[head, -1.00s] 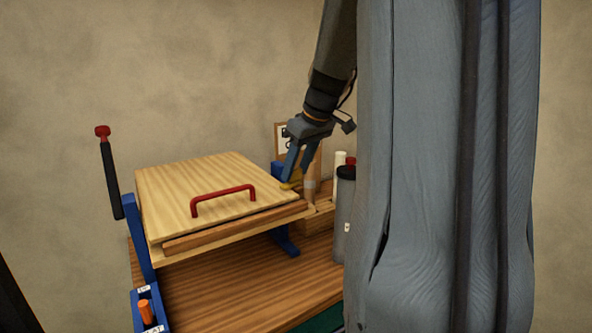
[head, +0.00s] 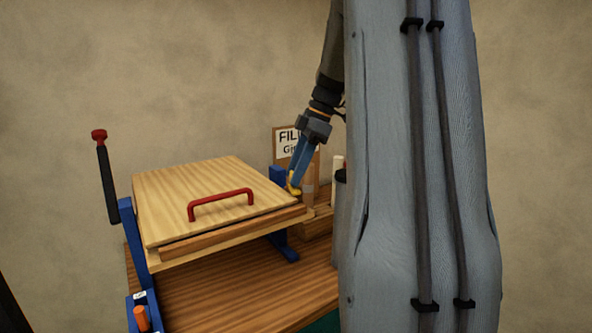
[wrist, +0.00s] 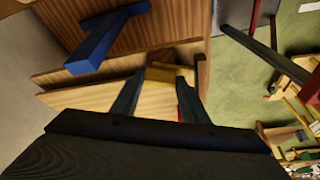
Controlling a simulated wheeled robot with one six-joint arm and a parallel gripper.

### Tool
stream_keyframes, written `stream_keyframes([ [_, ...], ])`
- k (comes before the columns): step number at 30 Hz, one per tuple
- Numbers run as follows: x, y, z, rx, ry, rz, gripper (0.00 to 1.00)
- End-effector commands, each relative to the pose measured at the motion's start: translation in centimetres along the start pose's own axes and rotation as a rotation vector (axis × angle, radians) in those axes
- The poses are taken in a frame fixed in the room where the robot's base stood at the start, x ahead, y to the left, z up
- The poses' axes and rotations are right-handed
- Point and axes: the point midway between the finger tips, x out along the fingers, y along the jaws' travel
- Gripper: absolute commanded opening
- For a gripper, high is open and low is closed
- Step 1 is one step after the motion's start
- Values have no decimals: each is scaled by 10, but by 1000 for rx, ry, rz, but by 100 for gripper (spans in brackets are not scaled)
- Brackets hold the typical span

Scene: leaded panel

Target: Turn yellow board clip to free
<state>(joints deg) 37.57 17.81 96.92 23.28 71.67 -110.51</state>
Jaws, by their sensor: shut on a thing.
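The yellow board clip (head: 293,189) sits at the right corner of the pale wooden board (head: 200,185), which has a red handle (head: 222,203) on top. My gripper (head: 294,184) reaches down to it from above. In the wrist view, the clip (wrist: 168,77) lies between the two fingertips of my gripper (wrist: 160,86), and the jaws are shut on it. The fingers partly hide the clip in the head view, so its exact angle is hard to read.
A blue frame (head: 141,230) carries the board, with a black lever (head: 109,185) with a red knob at left. An orange peg (head: 141,318) stands at front left. A sign (head: 284,145), a cup and a white cylinder stand close behind and right of the clip.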

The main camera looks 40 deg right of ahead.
Motion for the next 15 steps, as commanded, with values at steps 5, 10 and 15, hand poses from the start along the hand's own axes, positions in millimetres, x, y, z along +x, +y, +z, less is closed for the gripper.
stream_keyframes([
  [5, 0, 2, 0, -137, 0, -58, 18],
  [10, 0, 3, 0, -242, 0, -100, 18],
  [15, -1, 3, 0, -316, -1, -130, 18],
])
